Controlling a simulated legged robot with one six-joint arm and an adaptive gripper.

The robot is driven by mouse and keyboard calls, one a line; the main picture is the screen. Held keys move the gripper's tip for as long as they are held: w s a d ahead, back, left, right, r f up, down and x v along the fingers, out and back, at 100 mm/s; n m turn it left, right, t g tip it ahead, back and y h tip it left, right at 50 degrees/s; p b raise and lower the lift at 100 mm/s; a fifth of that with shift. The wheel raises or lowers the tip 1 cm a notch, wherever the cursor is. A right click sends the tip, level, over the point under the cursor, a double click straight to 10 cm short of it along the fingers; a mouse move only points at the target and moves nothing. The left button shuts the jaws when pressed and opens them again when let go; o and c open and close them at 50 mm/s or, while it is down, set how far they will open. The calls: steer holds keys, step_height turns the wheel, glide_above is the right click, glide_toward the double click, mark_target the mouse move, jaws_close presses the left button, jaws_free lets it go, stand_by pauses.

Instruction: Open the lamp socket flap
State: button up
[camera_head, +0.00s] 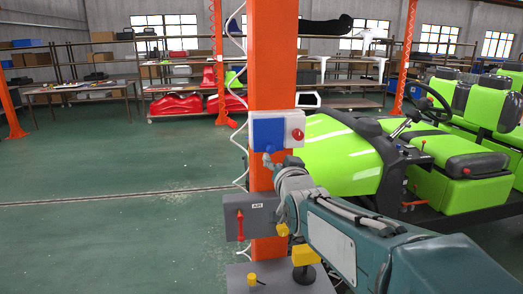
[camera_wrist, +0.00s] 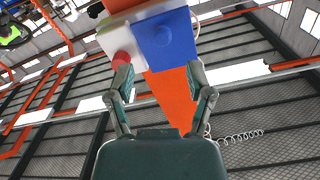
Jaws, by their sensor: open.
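The lamp socket has a blue flap (camera_head: 268,134) on a pale box fixed to the orange post. The flap looks flat against the box and shows larger in the wrist view (camera_wrist: 166,42). A red knob (camera_head: 297,134) sits on the same box, right of the flap; in the wrist view the knob (camera_wrist: 121,58) is left of it. My gripper (camera_wrist: 159,80) is open and empty, with its fingers spread below the box. The left finger's tip is close to the red knob in the picture; I cannot tell if anything touches. In the head view my gripper (camera_head: 270,161) is just under the flap.
The orange post (camera_head: 273,68) stands directly ahead. Lower on it is a grey box with a red handle (camera_head: 240,224). A panel with a yellow knob (camera_head: 252,280) and a black-yellow control is below. A green cart (camera_head: 340,160) stands right; the left floor is clear.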

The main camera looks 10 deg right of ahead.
mark_target(271, 150)
steer(key=w, duration=0.6)
steer(key=shift+w+a, duration=0.25)
steer(key=shift+w+d, duration=0.1)
steer(key=shift+w, duration=0.35)
steer(key=shift+c, duration=0.3)
jaws_close()
